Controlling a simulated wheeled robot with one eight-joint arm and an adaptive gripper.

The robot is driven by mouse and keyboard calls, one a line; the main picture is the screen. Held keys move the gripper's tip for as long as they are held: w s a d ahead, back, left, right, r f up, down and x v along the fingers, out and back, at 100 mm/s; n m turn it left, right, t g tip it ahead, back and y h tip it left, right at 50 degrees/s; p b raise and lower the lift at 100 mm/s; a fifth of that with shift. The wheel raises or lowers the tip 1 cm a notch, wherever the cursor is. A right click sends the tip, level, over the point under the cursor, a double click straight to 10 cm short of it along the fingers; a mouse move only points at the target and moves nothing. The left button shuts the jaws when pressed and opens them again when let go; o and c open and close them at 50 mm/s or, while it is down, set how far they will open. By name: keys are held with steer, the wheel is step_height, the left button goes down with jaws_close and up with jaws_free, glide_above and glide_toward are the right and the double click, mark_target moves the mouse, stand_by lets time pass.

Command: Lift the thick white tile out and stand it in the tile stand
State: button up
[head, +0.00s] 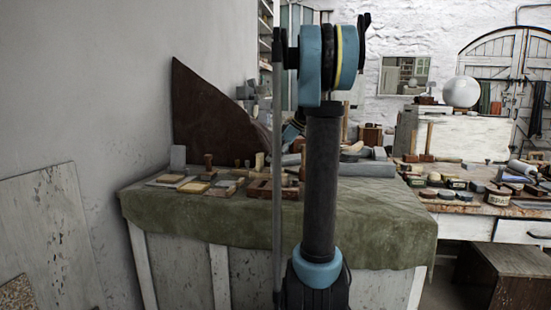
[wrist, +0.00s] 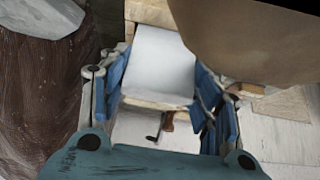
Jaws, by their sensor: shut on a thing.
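In the wrist view, the thick white tile (wrist: 160,62) sits between the blue fingers of my gripper (wrist: 161,85), which is shut on it. Its broad pale face is towards the camera. Whether it is clear of what lies beneath, I cannot tell. In the head view my arm stands in front of the bench middle and hides most of my gripper and the tile. I cannot make out the tile stand for certain in either view.
A bench with a green cloth (head: 200,215) carries low tiles, wooden blocks and a reddish-brown wooden box (head: 260,189). A dark brown sheet (head: 205,110) rises behind it. A large brown rounded thing (wrist: 250,35) is close at the wrist view's upper right. A second bench holds several small things.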

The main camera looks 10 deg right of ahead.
steer(key=shift+f, duration=0.5)
steer(key=o, duration=1.3)
steer(key=shift+o, duration=0.2)
steer(key=shift+r, duration=0.1)
steer(key=shift+r, duration=1.95)
